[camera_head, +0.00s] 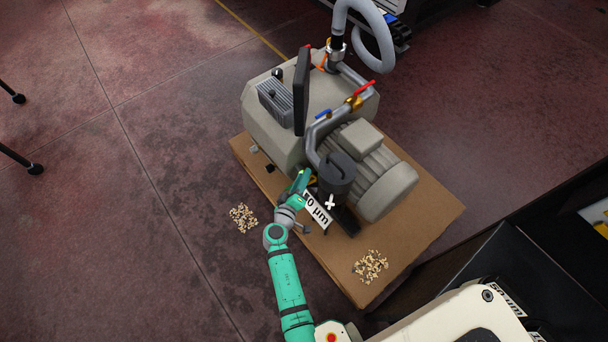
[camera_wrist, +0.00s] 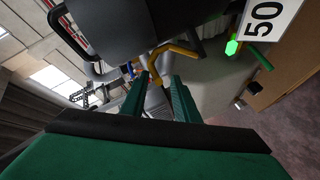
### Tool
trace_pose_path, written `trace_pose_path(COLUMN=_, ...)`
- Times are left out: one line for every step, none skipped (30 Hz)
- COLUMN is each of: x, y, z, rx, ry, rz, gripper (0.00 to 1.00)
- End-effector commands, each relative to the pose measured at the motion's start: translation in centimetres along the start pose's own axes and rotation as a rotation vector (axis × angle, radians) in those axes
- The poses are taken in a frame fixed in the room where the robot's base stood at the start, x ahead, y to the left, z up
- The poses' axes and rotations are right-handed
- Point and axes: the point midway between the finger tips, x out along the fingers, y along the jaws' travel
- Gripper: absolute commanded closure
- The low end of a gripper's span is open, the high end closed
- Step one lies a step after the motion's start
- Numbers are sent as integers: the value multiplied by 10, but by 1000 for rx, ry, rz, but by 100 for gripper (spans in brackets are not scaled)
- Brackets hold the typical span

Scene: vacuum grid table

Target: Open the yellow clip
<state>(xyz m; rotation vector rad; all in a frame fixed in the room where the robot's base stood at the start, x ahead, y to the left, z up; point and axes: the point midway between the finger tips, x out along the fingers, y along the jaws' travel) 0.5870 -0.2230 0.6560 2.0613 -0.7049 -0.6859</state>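The yellow clip (camera_wrist: 180,49) shows in the wrist view as a bent yellow-orange bar below the dark filter housing (camera_wrist: 120,28). In the head view only a small yellow spot shows beside the dark canister (camera_head: 336,172), largely hidden by my gripper (camera_head: 301,182). In the wrist view my gripper (camera_wrist: 160,80) has its two green fingers apart, with nothing clearly held between them. The fingertips are close to the clip's bent end in the picture. I cannot tell whether they touch it.
The grey pump (camera_head: 270,125) stands on a brown board (camera_head: 425,215). A white label plate (camera_head: 318,208) is just right of my gripper. Piles of small pale bits lie on the floor (camera_head: 243,217) and the board (camera_head: 370,266). A green knob (camera_wrist: 231,47) shows right of the clip.

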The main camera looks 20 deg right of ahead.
Motion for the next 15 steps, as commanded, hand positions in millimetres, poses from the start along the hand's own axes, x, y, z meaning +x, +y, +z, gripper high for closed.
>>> trace_pose_path(x=-4, y=0, z=0, rx=-1, ry=0, rz=-1, gripper=72)
trace_pose_path(x=-5, y=0, z=0, rx=0, ry=0, rz=-1, gripper=72)
trace_pose_path(x=-8, y=0, z=0, rx=0, ry=0, rz=0, gripper=72)
trace_pose_path(x=-9, y=1, z=0, rx=0, ry=0, rz=0, gripper=72)
trace_pose_path(x=-11, y=1, z=0, rx=0, ry=0, rz=1, gripper=72)
trace_pose_path(x=-13, y=1, z=0, rx=0, ry=0, rz=0, gripper=72)
trace_pose_path(x=-15, y=1, z=1, rx=0, ry=-1, rz=0, gripper=72)
trace_pose_path(x=-17, y=1, z=1, rx=-1, ry=-1, rz=0, gripper=72)
trace_pose_path(x=-19, y=1, z=1, rx=-1, ry=0, rz=0, gripper=72)
trace_pose_path(x=-21, y=1, z=1, rx=-1, ry=0, rz=0, gripper=72)
trace_pose_path(x=-23, y=2, z=0, rx=-1, ry=0, rz=0, gripper=72)
trace_pose_path(x=-25, y=2, z=0, rx=-1, ry=0, rz=1, gripper=72)
trace_pose_path(x=-27, y=2, z=0, rx=-1, ry=0, rz=1, gripper=72)
trace_pose_path(x=-29, y=2, z=0, rx=-1, ry=0, rz=1, gripper=72)
trace_pose_path(x=-31, y=2, z=1, rx=-1, ry=0, rz=1, gripper=72)
